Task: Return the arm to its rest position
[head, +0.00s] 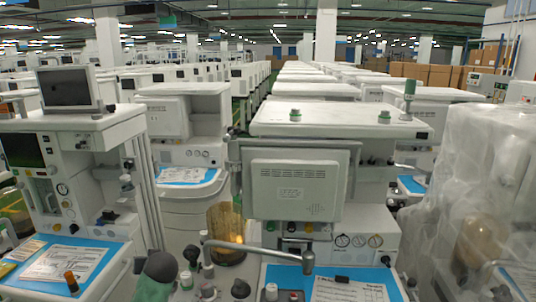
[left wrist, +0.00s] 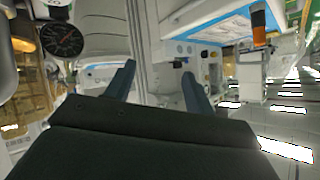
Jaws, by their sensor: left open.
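My left gripper (head: 155,277) may be the dark grey-green shape at the bottom of the head view, but I cannot tell for sure. In the left wrist view my left gripper (left wrist: 158,70) has its two dark blue-grey fingers spread apart, with nothing between them. Beyond the fingers are white cart surfaces, seen at a tilted angle. My right gripper does not show in either view.
An anaesthesia cart (head: 290,190) with a blue-lined tray stands close in front. Another cart with a monitor (head: 68,88) is at left, and a plastic-wrapped one (head: 485,180) at right. The wrist view shows a round gauge (left wrist: 62,40) and an orange-banded bottle (left wrist: 258,22).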

